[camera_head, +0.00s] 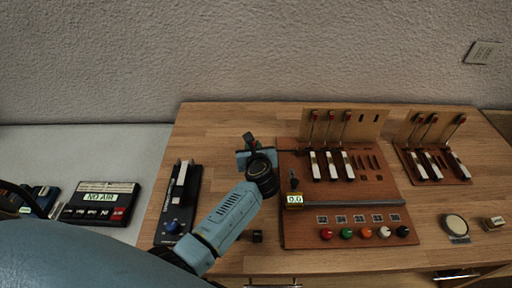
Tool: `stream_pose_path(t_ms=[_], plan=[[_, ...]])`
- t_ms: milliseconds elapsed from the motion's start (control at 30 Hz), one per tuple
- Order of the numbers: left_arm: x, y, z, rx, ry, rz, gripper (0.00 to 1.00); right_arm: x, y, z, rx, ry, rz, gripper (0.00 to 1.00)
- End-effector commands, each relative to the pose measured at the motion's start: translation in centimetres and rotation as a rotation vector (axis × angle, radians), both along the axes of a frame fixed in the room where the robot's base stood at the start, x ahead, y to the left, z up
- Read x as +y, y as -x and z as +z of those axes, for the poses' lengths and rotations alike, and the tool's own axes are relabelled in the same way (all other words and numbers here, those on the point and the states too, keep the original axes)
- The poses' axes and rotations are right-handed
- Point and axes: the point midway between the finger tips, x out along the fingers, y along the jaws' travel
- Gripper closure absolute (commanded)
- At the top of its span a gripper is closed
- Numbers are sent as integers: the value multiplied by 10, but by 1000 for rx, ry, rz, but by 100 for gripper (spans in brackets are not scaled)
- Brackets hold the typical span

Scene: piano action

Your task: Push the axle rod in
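The brown piano action board (292,222) lies on the wooden table, with several white-and-dark hammer pieces (331,165) standing along its back. A thin dark rod, which looks like the axle rod (291,151), sticks out leftward from the row at about hammer height. How deep it sits among the hammers is too small to tell. My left gripper (250,148) is just left of the board, at the rod's outer end. The wrist hides most of its fingers, so I cannot tell whether it is open or touches the rod. My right gripper is out of view.
A gauge reading 0.0 (294,200) and several coloured knobs (365,233) are on the board. A second hammer board (452,177) stands right, near a round dish (455,225). A single-key device (181,190) and a "NO AIR" box (100,203) are left.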

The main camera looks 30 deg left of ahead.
Motion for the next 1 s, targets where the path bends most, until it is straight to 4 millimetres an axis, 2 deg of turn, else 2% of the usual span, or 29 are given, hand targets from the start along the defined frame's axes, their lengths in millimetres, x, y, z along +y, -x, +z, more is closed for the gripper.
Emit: stream_pose_path(t_ms=[400, 433, 533, 567, 867, 1000], plan=[[2, 1, 0, 0, -2, 22, 100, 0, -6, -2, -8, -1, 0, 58], [2, 1, 0, 0, -1, 21, 79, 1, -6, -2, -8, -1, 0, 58], [1, 1, 0, 0, -2, 20, 66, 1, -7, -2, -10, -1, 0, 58], [1, 1, 0, 0, -2, 20, 64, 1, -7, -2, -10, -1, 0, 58], [-1, 2, 1, 0, 1, 20, 64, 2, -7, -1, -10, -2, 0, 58], [-9, 12, 5, 1, 3, 18, 64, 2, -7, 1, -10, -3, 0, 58]])
